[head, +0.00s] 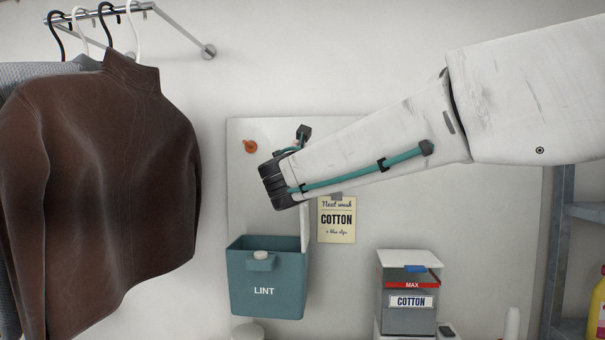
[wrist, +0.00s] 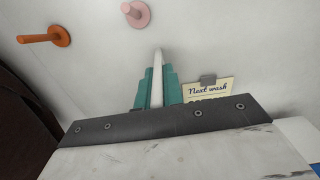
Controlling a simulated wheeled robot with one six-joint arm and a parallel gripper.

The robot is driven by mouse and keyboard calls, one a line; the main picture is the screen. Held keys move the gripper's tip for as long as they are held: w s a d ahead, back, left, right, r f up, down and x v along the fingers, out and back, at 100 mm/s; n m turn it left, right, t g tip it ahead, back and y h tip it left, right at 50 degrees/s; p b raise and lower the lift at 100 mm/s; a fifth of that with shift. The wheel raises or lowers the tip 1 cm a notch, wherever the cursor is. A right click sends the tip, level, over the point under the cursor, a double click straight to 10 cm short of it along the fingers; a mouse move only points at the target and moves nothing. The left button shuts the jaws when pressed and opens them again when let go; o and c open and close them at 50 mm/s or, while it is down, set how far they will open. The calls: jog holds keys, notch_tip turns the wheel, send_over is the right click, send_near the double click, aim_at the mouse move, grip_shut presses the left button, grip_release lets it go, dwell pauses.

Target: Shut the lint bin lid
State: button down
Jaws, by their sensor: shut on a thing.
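The lint bin (head: 266,291) is a teal box labelled LINT on the wall panel, left of centre in the head view. Its top is open and its dark inside shows. The white lid (head: 305,231) stands up, seen nearly edge-on, at the bin's right side; its upper part is hidden behind my arm. In the wrist view, my gripper (wrist: 158,88) has its teal fingers on both sides of a thin white plate, the lid (wrist: 157,70), and is shut on it. In the head view the fingers are hidden behind my wrist.
A yellow note (head: 337,220) hangs right of the lid. An orange peg (head: 250,146) is on the panel (head: 450,220). A grey COTTON box (head: 408,318) stands lower right. A brown garment (head: 100,190) hangs at left. A metal shelf (head: 560,250) is at right.

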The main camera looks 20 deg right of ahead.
jog(key=w+a+f+n, duration=0.4)
jog(key=a+n, duration=0.3)
jog(key=a, duration=0.2)
jog(key=w+a+f+n, duration=0.3)
jog(key=a+f+n, duration=0.3)
jog(key=f+n, duration=0.3)
jog(key=shift+w+f, duration=0.15)
jog(key=shift+f, duration=1.05)
jog(key=c, duration=1.5)
grip_release()
jog(key=shift+f, duration=0.15)
